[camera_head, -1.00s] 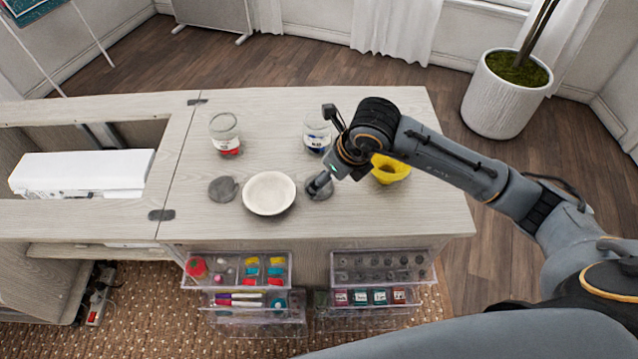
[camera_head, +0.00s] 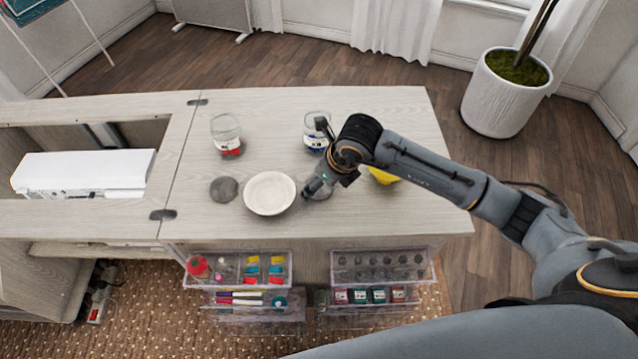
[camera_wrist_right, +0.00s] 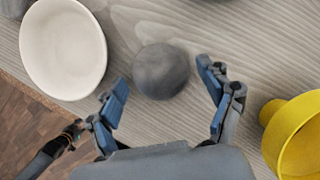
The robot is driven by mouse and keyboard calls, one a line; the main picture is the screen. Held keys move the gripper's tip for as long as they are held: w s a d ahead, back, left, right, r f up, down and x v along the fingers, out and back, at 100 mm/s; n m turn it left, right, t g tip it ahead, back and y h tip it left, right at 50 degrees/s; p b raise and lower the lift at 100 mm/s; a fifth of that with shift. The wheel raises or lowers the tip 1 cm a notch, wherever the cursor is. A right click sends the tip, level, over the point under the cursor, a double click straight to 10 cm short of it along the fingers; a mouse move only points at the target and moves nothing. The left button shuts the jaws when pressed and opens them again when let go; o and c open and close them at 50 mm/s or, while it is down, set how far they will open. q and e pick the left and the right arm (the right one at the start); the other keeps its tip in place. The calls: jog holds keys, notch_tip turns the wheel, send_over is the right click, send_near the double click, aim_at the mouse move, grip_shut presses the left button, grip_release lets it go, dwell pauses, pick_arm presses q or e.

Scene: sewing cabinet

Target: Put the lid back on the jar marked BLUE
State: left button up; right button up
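Two glass jars stand uncovered on the cabinet top in the head view. The right jar (camera_head: 316,128) has blue contents and a label too small to read; the left jar (camera_head: 226,135) has red contents. One round dark grey lid (camera_head: 223,189) lies left of the white dish. The other grey lid (camera_wrist_right: 161,71) lies flat right of the dish, partly hidden by my right gripper (camera_head: 311,190) in the head view. In the right wrist view that gripper (camera_wrist_right: 164,80) is open, its fingers spread to either side of this lid, holding nothing.
A white dish (camera_head: 269,193) stands close left of the gripper. A yellow container (camera_head: 384,175) is behind my right arm, close on the right side; it also shows in the wrist view (camera_wrist_right: 300,135). Clear drawers (camera_head: 382,266) stick out below the front edge. The back middle top is clear.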

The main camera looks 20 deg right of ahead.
jog(key=c, duration=0.4)
jog(key=shift+r, duration=0.45)
notch_tip(320, 180, up, 2)
jog(key=shift+r+b, duration=0.2)
jog(key=shift+b, duration=0.3)
jog(key=shift+s+d+r+p, duration=0.1)
jog(key=shift+s+d+r, duration=0.1)
jog(key=shift+s+r, duration=1.8)
jog(key=shift+s+d+r+p, duration=0.15)
jog(key=shift+s+r, duration=1.1)
jog(key=shift+s, duration=1.4)
jog(key=shift+s+d+r+p, duration=0.1)
jog(key=shift+s+d+r, duration=0.15)
jog(key=shift+s+r, duration=1.75)
